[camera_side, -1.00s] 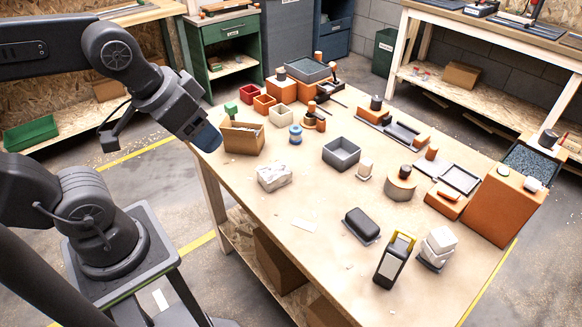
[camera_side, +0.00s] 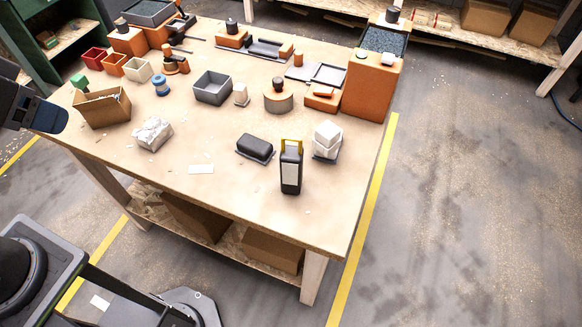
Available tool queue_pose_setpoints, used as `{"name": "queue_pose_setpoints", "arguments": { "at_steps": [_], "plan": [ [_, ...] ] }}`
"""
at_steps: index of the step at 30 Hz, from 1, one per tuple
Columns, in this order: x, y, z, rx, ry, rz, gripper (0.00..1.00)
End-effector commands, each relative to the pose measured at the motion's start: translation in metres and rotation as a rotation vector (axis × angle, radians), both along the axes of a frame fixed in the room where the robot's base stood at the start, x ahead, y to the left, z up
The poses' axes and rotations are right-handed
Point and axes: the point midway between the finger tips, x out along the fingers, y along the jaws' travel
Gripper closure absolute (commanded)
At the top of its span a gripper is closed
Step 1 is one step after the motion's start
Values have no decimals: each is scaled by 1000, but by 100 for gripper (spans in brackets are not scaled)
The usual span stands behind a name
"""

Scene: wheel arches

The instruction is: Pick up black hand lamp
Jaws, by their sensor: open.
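The black hand lamp (camera_side: 291,172) stands upright near the front right edge of the workbench. It has a dark body, a pale panel on its front and a yellow handle on top. My gripper (camera_side: 50,116) shows only in part at the left edge, beside the bench's left end. It is well apart from the lamp and holds nothing that I can see. Its fingers are too dark to make out clearly.
A black rounded case (camera_side: 255,147) lies just left of the lamp, and stacked white blocks (camera_side: 327,141) stand close to its right. A crumpled white lump (camera_side: 153,133), a cardboard box (camera_side: 103,107) and a grey bin (camera_side: 212,87) lie further left. The bench front is mostly clear.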

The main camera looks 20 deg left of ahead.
Motion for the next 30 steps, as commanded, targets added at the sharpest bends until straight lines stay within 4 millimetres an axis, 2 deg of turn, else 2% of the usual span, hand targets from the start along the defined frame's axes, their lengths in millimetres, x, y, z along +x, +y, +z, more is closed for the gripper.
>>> {"name": "queue_pose_setpoints", "arguments": {
  "at_steps": [5,8,17,20,23,27,30],
  "plan": [
    [0,0,0,0,0,0,36],
    [0,0,0,0,0,0,28],
    [5,-3,5,7,9,-25,28],
    [20,-11,15,25,39,-95,28],
    [46,-27,29,56,83,-212,28],
    [88,-59,43,107,150,-404,28],
    [116,-87,45,143,196,-543,28]
  ]
}}
